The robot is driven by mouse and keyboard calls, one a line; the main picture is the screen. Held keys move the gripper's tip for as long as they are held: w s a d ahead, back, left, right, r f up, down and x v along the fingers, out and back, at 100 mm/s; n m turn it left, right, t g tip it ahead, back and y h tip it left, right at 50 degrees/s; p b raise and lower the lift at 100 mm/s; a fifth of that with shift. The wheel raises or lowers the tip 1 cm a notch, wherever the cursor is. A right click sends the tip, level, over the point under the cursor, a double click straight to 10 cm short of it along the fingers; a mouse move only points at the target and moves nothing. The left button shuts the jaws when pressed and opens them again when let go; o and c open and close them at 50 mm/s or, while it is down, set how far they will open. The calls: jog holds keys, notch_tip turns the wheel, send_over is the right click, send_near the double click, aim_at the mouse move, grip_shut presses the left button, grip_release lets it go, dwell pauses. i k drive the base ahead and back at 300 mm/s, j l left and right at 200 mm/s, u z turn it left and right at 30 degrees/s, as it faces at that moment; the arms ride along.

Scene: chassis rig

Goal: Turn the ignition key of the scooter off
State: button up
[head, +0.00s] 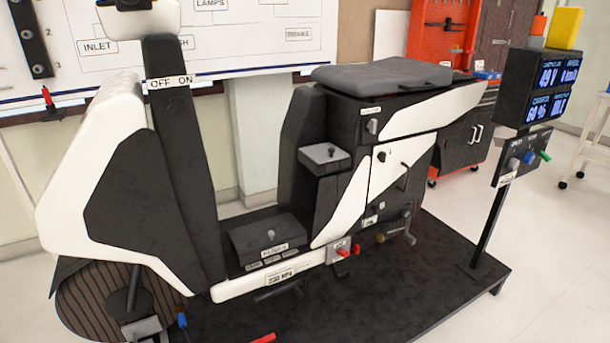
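The scooter (95,200) is a black and white training rig, seen from its side with the front at the left. A white label reading "OFF ON" (170,82) is on its dark front column (165,140). No ignition key can be clearly made out by this label, so its position cannot be told. A small grey knob or lock (372,126) sits under a small unreadable label on the body below the seat (380,76). My gripper is not in view.
The scooter stands on a black platform (430,290). A post at the right carries a lit display (540,88) and a small box of coloured knobs (522,160). Red levers (343,250) stick out low on the near side. Pale floor (560,270) is clear at the right.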

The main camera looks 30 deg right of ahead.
aim_at(177, 103)
jog(key=i+l+z, duration=0.1)
jog(key=z, duration=0.25)
jog(key=i+l+z, duration=0.1)
jog(key=z, duration=0.25)
jog(key=i+l+z, duration=0.1)
jog(key=z, duration=0.25)
jog(key=l, duration=0.1)
